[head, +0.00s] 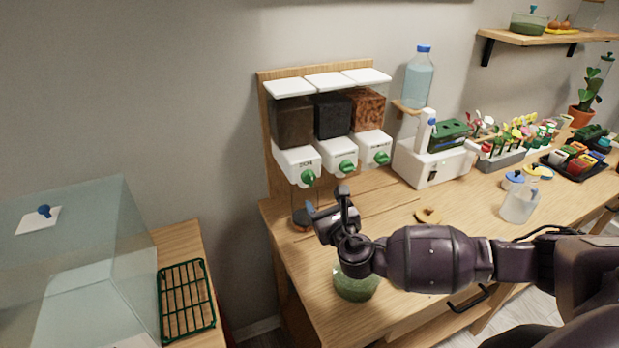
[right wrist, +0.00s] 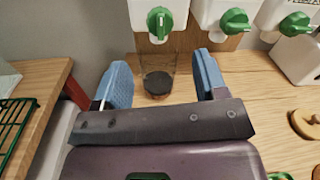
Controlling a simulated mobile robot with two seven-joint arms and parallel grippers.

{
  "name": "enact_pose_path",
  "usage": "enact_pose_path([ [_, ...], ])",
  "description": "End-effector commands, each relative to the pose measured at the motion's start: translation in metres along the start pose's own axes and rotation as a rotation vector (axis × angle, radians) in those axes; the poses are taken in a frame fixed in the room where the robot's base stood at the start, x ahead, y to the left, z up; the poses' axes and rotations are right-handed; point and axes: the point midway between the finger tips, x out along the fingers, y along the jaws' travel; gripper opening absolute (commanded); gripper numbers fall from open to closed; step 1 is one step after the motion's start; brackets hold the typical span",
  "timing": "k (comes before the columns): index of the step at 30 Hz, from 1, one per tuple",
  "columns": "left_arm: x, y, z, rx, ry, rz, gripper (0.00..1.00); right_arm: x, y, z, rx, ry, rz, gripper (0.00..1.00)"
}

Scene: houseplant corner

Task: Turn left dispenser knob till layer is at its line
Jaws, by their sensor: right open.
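The left dispenser (head: 293,122) is filled with dark brown material and has a green knob (head: 308,178) on its white front. In the right wrist view the same knob (right wrist: 159,22) is at the top, beyond the fingertips. Below it stands a clear vessel (right wrist: 157,70) with a dark layer (right wrist: 157,84) at its bottom. In the head view my gripper partly hides the vessel, and I cannot make out a line on it. My right gripper (head: 325,204) is open and empty, in front of and below the knob, apart from it. My left gripper is not in view.
Two more dispensers with green knobs (head: 347,166) stand to the right on the same wooden backboard (head: 267,95). A green-tinted jar (head: 356,287) stands under my right arm. A wooden ring (head: 428,215) and a clear jug (head: 519,206) are on the table. A glass tank (head: 90,260) is left.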

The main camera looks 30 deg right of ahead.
Motion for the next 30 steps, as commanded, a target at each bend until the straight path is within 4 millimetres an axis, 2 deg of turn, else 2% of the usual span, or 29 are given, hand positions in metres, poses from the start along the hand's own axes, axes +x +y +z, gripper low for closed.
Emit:
enact_pose_path([
  [5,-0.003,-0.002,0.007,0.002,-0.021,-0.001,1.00,0.032,0.000,0.002,0.000,-0.003,-0.001,0.66],
  [9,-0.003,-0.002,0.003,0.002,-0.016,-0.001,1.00,0.055,0.000,0.002,0.001,-0.001,-0.001,0.66],
  [15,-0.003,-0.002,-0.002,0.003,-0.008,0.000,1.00,0.080,0.000,0.001,0.001,-0.001,0.000,0.66],
  [21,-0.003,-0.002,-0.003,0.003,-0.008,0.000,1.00,0.090,0.000,0.001,0.002,-0.001,0.000,0.66],
  [30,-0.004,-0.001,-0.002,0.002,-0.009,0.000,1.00,0.091,0.000,0.001,0.002,0.000,0.000,0.66],
])
